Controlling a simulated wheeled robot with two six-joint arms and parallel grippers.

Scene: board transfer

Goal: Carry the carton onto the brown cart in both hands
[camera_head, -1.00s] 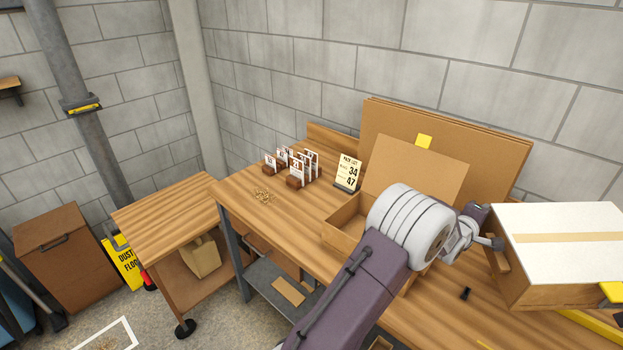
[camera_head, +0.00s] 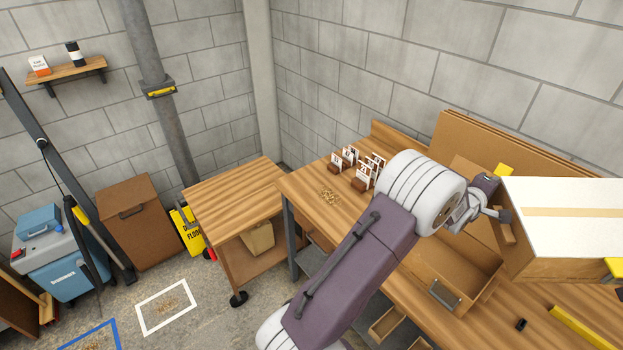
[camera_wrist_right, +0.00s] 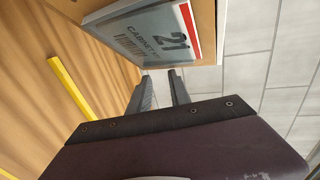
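The carton (camera_head: 560,222), a box with a white top and a tan tape strip, is at the right of the head view, cut off by its edge. It hangs over the workbench. My left gripper (camera_head: 500,214) is shut on the wooden grip block at the carton's left end. In the right wrist view the carton's labelled side (camera_wrist_right: 155,45) is close, and my right gripper (camera_wrist_right: 160,88) meets its lower edge; the exact contact is hard to see. The right arm is out of the head view. The brown cart (camera_head: 238,185), with a bare wooden top and dark casters, stands left of the workbench.
The workbench (camera_head: 312,185) holds number cards (camera_head: 360,165), an open cardboard box (camera_head: 455,280) and a yellow bar (camera_head: 585,328). A yellow floor sign (camera_head: 188,232) and a brown bin (camera_head: 138,222) stand left of the cart. Floor in front is mostly clear.

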